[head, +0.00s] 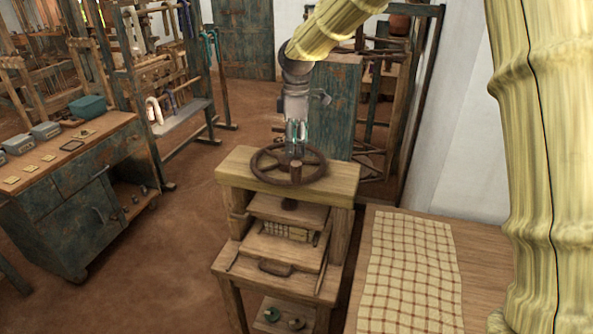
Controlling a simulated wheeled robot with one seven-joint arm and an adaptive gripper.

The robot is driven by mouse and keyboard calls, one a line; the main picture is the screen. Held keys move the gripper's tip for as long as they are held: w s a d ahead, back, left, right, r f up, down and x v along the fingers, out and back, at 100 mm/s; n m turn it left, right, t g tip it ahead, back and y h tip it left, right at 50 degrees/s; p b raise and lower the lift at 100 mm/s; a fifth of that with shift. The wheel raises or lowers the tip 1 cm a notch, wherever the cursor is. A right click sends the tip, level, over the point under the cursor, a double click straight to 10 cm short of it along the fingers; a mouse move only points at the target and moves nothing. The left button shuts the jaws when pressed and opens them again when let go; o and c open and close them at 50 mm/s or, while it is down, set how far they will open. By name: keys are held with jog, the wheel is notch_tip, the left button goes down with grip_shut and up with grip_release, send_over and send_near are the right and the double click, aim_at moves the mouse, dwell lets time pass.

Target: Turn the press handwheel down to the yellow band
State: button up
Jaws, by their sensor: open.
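The press handwheel (262,165) is a dark round wheel with spokes, lying flat on top of the wooden press (233,162). An upright brown knob (296,173) stands on its near side. My gripper (296,150) points down from above at the wheel's far-middle part, with its fingers open. I cannot tell whether the fingers touch the wheel. A pressing board (289,212) sits in the frame under the top beam, above small pale blocks (290,231). I do not make out a yellow band on the press.
A table with a checked cloth (412,270) stands close to the right of the press. A worn blue-green cabinet (75,205) with small boxes stands at the left. Looms fill the back left. Brown floor (165,250) lies open between cabinet and press.

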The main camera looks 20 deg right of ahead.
aim_at(296, 170)
notch_tip(296, 170, down, 10)
jog(key=p, duration=0.2)
jog(key=shift+w+a+r+p, duration=0.15)
jog(key=shift+r+p, duration=0.1)
jog(key=shift+p, duration=0.15)
grip_shut()
